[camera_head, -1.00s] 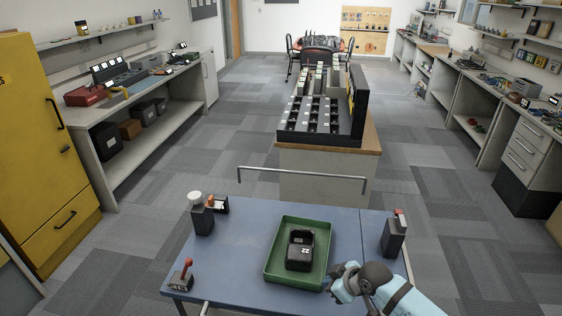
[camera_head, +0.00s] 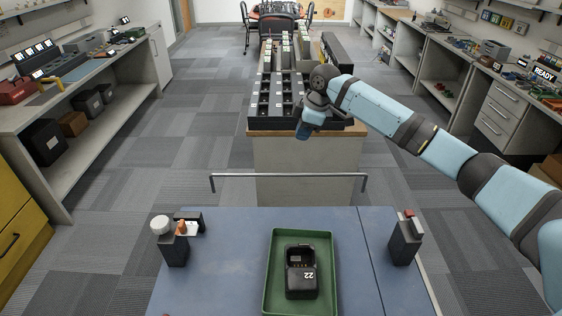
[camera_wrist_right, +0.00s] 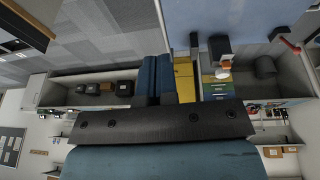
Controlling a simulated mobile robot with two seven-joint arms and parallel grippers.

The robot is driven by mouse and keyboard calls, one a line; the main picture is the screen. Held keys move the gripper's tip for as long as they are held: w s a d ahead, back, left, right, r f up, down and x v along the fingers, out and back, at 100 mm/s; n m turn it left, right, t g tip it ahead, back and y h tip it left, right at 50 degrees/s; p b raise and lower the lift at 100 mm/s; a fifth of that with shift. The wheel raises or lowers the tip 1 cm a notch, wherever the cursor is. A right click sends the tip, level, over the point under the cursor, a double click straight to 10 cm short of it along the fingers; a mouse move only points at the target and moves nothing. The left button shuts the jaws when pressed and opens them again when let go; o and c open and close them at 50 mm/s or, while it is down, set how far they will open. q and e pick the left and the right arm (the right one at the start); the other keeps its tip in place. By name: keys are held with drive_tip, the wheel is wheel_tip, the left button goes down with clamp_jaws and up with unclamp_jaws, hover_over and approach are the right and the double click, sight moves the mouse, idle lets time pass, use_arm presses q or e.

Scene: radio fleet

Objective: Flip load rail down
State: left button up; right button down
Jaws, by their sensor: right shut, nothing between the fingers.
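The load rail (camera_head: 288,175) is a thin grey bar with bent ends. It stands along the far edge of the blue cart top (camera_head: 225,260), raised above the surface. My right gripper (camera_head: 302,133) is beyond and above the rail in the head view, apart from it in the picture, in front of the dark rack. Its two blue fingers (camera_wrist_right: 159,80) are together and empty in the right wrist view. I cannot make out the rail for sure in the right wrist view. My left gripper is not in view.
A green tray (camera_head: 273,290) holding a black device (camera_head: 300,272) marked 22 sits on the cart. Dark posts stand on the cart's left (camera_head: 174,245) and right (camera_head: 404,240). A bench with a black slotted rack (camera_head: 272,110) stands beyond the rail, across a floor gap.

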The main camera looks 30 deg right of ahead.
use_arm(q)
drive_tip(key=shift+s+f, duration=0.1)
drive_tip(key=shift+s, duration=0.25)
use_arm(e)
drive_tip(key=shift+s+r, duration=0.1)
drive_tip(key=shift+s, duration=0.1)
drive_tip(key=p, duration=0.2)
approach(289, 174)
drive_tip(key=x, duration=0.5)
drive_tip(key=shift+w+a, duration=0.1)
drive_tip(key=shift+a, duration=0.2)
drive_tip(key=shift+x, duration=0.85)
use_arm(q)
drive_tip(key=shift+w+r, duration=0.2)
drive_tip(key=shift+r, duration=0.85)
use_arm(e)
drive_tip(key=shift+d, duration=0.25)
use_arm(q)
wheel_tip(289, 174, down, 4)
drive_tip(key=b, duration=0.3)
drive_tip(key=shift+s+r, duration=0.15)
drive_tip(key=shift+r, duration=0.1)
use_arm(e)
wheel_tip(289, 174, down, 9)
drive_tip(key=shift+r, duration=0.2)
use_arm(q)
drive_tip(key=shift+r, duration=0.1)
